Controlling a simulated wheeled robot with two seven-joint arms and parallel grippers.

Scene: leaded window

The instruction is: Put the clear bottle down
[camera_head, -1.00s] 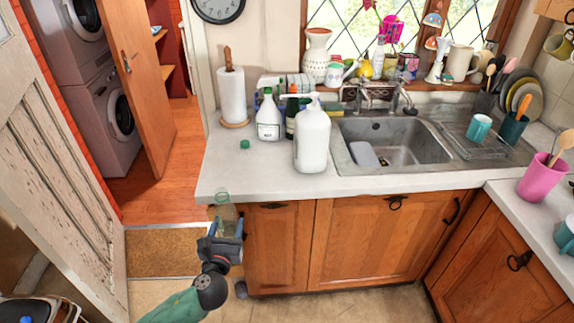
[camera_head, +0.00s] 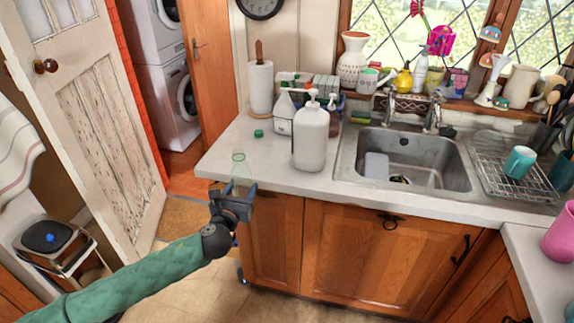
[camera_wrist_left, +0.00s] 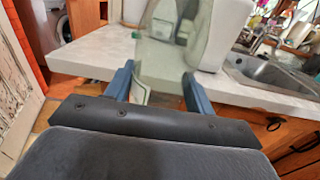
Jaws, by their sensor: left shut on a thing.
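The clear bottle (camera_head: 239,170) is a greenish see-through bottle held upright in my left gripper (camera_head: 236,197). In the head view it shows in front of the worktop's left front corner. In the left wrist view the clear bottle (camera_wrist_left: 160,55) stands between the two blue fingers of my left gripper (camera_wrist_left: 157,85), which is shut on it. Its top is cut off there. The worktop (camera_head: 222,158) is pale and lies behind the bottle. I cannot tell whether the bottle's base is over the worktop. My right gripper is not in view.
A large white pump bottle (camera_head: 310,138), a white spray bottle (camera_head: 284,112) and a green cap (camera_head: 258,133) stand on the worktop. A paper towel roll (camera_head: 261,87) is at the back. The sink (camera_head: 425,168) is to the right. The worktop's left front part is clear.

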